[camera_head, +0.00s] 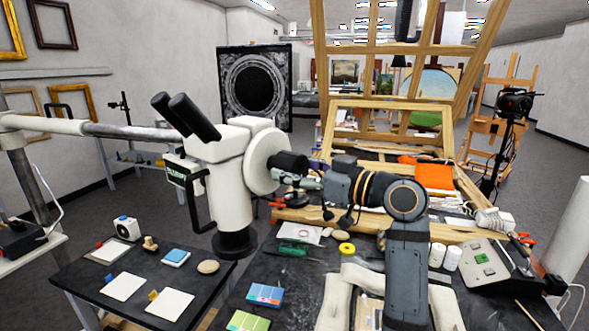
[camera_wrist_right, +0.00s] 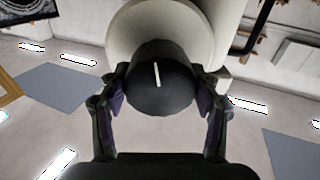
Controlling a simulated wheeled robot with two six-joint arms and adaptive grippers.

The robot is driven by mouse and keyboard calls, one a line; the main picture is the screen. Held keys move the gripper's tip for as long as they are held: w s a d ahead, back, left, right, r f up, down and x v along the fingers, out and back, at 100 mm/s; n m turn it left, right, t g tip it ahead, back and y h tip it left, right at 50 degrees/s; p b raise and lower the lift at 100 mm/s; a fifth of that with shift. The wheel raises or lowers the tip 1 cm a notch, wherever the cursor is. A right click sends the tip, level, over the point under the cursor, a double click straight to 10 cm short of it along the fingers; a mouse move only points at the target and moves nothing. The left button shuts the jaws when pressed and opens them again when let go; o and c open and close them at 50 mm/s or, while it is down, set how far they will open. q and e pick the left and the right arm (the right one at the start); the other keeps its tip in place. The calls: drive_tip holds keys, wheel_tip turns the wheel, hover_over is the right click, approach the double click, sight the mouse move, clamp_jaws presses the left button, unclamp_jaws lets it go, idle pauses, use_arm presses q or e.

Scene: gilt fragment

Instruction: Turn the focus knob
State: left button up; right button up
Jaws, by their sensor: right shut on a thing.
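The white microscope (camera_head: 228,170) hangs from a boom at the left centre, with two dark eyepieces pointing up and left. Its black focus knob (camera_head: 287,162) sticks out on the right side of a round white housing (camera_head: 262,158). In the right wrist view the knob (camera_wrist_right: 160,88) faces me, with a white mark close to upright, leaning slightly. My right gripper (camera_head: 305,170) is shut on the knob; its two fingers in the wrist view (camera_wrist_right: 160,80) press the knob's left and right sides. Part of the knob is hidden by the gripper in the head view. My left gripper does not show.
A dark table (camera_head: 75,268) under the microscope holds white cards, a small timer-like box and sponges.

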drive_tip(key=shift+m+p, duration=0.5)
drive_tip(key=shift+m, duration=1.6)
drive_tip(key=o, duration=1.2)
drive_tip(key=shift+c, duration=0.2)
drive_tip(key=v, duration=1.2)
